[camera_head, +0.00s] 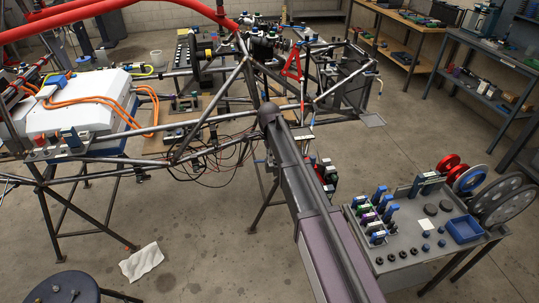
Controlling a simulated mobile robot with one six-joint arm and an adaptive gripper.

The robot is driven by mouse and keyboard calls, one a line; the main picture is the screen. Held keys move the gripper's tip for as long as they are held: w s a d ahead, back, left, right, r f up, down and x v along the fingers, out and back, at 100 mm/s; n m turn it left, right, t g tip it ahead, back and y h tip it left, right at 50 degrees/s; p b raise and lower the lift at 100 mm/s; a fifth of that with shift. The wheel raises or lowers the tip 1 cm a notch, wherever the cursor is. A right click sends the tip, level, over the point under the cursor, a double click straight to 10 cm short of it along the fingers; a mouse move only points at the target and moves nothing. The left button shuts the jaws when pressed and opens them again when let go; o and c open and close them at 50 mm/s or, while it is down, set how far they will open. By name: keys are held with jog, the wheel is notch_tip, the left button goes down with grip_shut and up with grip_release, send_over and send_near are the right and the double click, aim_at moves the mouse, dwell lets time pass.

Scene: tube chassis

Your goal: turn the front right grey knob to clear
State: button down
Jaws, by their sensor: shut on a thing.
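The front right grey knob cannot be made out in this view. My arm rises from the bottom right to a dark joint in front of the chassis. My gripper does not show; the part past that joint is hidden.
A grey cart (405,275) at the right bears several small parts, a blue bin (464,229) and reels. A white cloth (141,261) lies on the floor and a dark round stool (68,288) stands at lower left. Shelves line the right. The floor between stool and cart is mostly clear.

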dwell(0.3)
jog(key=shift+c, duration=2.2)
grip_release()
